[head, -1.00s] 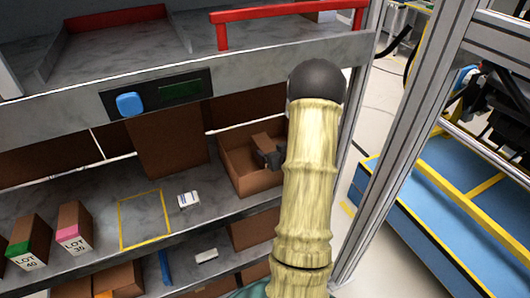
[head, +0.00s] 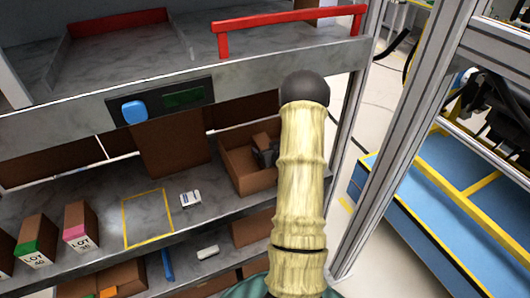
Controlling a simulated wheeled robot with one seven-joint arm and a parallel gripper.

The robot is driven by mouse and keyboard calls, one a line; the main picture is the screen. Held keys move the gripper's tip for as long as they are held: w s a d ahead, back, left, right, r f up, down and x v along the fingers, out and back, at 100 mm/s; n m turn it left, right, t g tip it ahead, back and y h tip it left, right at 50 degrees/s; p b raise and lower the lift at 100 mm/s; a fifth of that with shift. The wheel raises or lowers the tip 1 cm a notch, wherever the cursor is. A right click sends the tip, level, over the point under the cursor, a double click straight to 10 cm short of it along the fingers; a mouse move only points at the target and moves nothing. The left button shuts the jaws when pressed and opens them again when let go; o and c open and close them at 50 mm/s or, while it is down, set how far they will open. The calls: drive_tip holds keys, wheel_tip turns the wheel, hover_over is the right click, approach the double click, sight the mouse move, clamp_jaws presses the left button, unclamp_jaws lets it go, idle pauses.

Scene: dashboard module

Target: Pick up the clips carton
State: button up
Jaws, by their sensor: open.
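No label reading clips can be made out, so I cannot tell for sure which carton it is. A small brown carton (head: 261,139) stands inside an open brown box (head: 237,172) at the right end of the middle shelf. A dark grey part that looks like my gripper (head: 265,155) is inside the box, close beside that carton. My pale sleeved arm hides most of it; contact with the carton cannot be told. A small white carton (head: 190,199) lies on the shelf, left of the box.
Brown cartons with a green band (head: 37,240) and a pink band (head: 80,227) stand at the left. A yellow-outlined area (head: 147,218) on the shelf is empty. The upper shelf edge with a blue button (head: 134,112) overhangs. A metal post (head: 385,150) rises at the right.

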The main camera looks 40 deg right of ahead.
idle(0.4)
clamp_jaws()
drive_tip(key=shift+r, duration=0.1)
drive_tip(key=shift+r, duration=0.1)
drive_tip(key=shift+r+b, duration=0.35)
drive_tip(key=shift+r, duration=0.3)
wheel_tip(320, 180, up, 8)
drive_tip(key=b, duration=0.2)
drive_tip(key=shift+r, duration=0.25)
